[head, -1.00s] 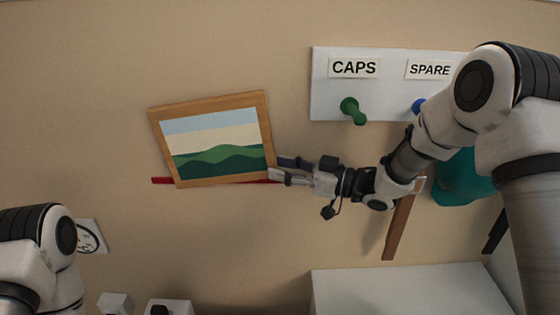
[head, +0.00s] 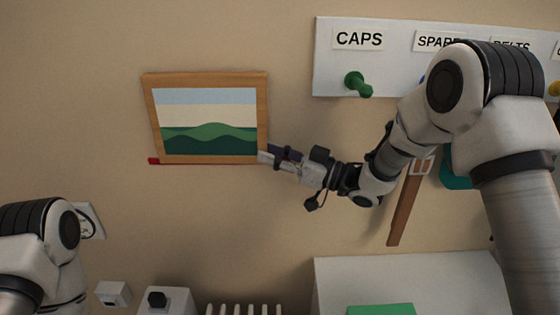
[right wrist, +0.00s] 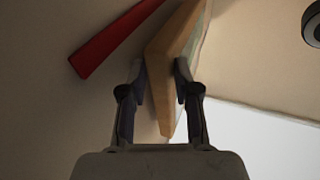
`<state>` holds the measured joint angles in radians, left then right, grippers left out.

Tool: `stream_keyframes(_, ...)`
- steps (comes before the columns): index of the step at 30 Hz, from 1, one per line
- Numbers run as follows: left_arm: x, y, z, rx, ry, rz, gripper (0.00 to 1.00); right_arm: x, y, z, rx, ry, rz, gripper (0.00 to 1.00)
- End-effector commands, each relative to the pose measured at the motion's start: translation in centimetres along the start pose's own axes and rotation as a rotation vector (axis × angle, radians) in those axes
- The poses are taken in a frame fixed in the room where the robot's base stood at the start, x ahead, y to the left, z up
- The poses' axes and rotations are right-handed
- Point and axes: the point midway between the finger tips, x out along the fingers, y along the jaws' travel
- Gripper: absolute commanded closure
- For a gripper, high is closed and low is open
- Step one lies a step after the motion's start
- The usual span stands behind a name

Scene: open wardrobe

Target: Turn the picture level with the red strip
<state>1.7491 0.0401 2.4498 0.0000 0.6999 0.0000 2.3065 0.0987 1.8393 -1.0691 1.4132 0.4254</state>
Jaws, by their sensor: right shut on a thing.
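The picture (head: 208,120), a green hill landscape in a wooden frame, hangs on the beige wall in the head view. Its bottom edge runs about parallel to the red strip (head: 154,161), whose left end shows just below the frame; most of the strip is hidden behind the frame. My right gripper (head: 264,155) is shut on the frame's lower right corner. In the right wrist view, the wooden corner (right wrist: 160,90) sits between the two fingers, with the red strip (right wrist: 110,40) on the wall to its left. My left gripper is out of view; only its arm shows.
A brown belt (head: 404,210) hangs behind my right arm. A white surface (head: 335,280) and small wall boxes are below. The wall left of the picture is clear.

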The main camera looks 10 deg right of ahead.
Motion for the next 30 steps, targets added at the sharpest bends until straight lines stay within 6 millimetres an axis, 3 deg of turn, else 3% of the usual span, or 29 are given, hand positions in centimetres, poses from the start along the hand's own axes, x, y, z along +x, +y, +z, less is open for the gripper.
stream_keyframes(8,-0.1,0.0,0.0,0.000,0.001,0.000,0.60,0.1,0.0,-0.1,0.001,0.001,0.001,1.00)
stream_keyframes(9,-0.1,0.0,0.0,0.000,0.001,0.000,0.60,0.1,0.0,-0.1,0.001,0.001,0.001,0.57)
stream_keyframes(20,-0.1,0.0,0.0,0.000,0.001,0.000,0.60,-0.3,0.0,-0.1,0.002,0.001,0.002,0.57)
stream_keyframes(23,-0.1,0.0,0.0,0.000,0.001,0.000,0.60,-1.7,0.1,-0.1,0.003,0.001,0.004,0.57)
stream_keyframes(30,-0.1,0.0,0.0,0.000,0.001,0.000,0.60,-7.7,0.2,-0.1,0.005,0.005,0.007,0.57)
